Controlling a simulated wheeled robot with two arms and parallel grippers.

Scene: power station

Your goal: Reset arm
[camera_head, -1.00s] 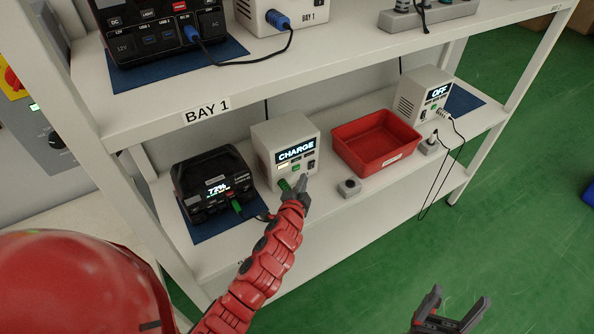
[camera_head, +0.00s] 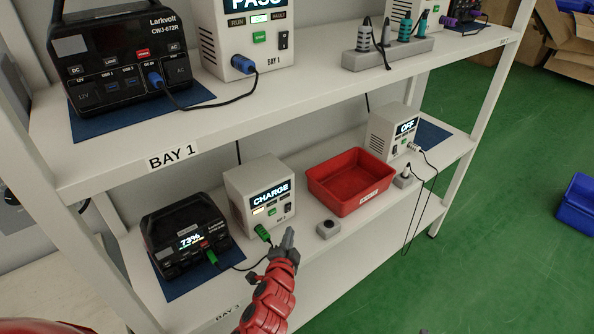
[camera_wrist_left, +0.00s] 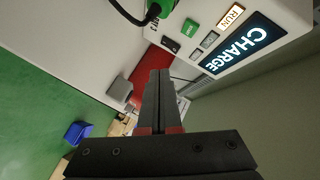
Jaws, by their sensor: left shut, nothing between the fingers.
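My left gripper (camera_head: 287,240) is shut and empty in front of the lower shelf, just in front of and below the white CHARGE box (camera_head: 258,196). In the left wrist view its closed fingers (camera_wrist_left: 157,82) point past the CHARGE box (camera_wrist_left: 245,40), apart from it. A green plug (camera_head: 263,234) is in the box's front, with a black cable running left to the black power station (camera_head: 183,236). That unit's screen reads 73%, and a green plug sits in its front. My right gripper cannot be made out in the head view.
A red bin (camera_head: 350,181), a small grey block with a dark top (camera_head: 328,229) and an OFF box (camera_head: 395,131) stand on the lower shelf. The upper shelf (camera_head: 300,93) overhangs with more units. Green floor lies right, with a blue crate (camera_head: 578,205).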

